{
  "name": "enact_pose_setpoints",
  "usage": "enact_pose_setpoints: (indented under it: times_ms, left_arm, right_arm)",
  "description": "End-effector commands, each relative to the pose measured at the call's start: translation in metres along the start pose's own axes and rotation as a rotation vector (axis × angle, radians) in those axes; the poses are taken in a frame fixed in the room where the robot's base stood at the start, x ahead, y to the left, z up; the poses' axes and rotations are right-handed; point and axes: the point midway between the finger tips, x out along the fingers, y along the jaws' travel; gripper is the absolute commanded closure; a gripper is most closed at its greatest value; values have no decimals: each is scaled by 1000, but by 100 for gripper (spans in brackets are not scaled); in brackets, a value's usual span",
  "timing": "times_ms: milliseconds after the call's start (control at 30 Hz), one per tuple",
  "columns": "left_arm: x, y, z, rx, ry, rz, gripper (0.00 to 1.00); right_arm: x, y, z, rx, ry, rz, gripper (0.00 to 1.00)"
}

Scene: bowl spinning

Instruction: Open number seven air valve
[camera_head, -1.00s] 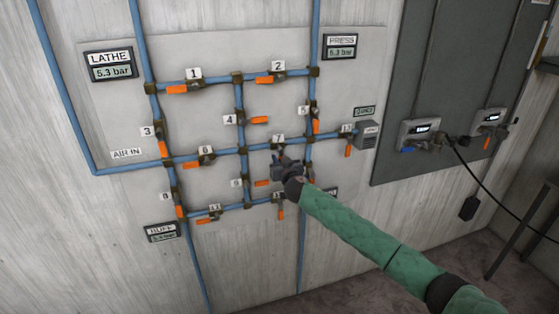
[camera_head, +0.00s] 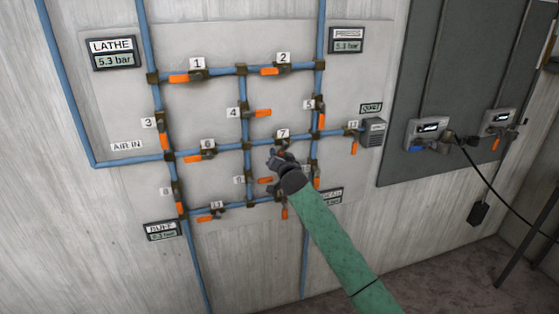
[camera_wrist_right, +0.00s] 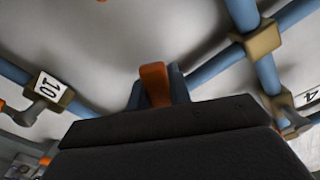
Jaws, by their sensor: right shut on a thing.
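The number 7 label (camera_head: 283,134) sits on the pipe panel above a valve on the middle blue pipe. My right gripper (camera_head: 281,158) is at that valve, just below the label, and hides most of it. In the right wrist view an orange lever (camera_wrist_right: 155,84) stands up at the far edge of my dark gripper body (camera_wrist_right: 165,145). My right gripper is shut on this lever, which I take to be valve seven's handle. Its full angle is hidden. My left gripper is not in view.
Other orange-handled valves surround it, such as number 4 (camera_head: 263,113) and number 6 (camera_head: 193,158). A label 10 (camera_wrist_right: 47,85) shows in the right wrist view. Pressure displays for lathe (camera_head: 115,59) and press (camera_head: 346,46) read 5.3 bar. A grey panel (camera_head: 440,90) is at right.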

Motion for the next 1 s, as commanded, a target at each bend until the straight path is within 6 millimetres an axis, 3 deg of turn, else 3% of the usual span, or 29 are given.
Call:
enact_pose_setpoints:
  times_ms: [733, 767, 833, 867, 1000]
  left_arm:
    - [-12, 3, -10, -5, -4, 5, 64]
    - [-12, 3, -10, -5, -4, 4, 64]
    - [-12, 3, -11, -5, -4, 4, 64]
    - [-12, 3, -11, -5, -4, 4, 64]
    - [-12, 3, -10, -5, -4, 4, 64]
  right_arm:
    - [0, -4, 0, 101, 0, 1, 100]
    - [0, -4, 0, 101, 0, 1, 76]
    - [0, -4, 0, 101, 0, 1, 62]
    - [0, -4, 0, 101, 0, 1, 58]
    - [0, -5, 0, 101, 0, 1, 58]
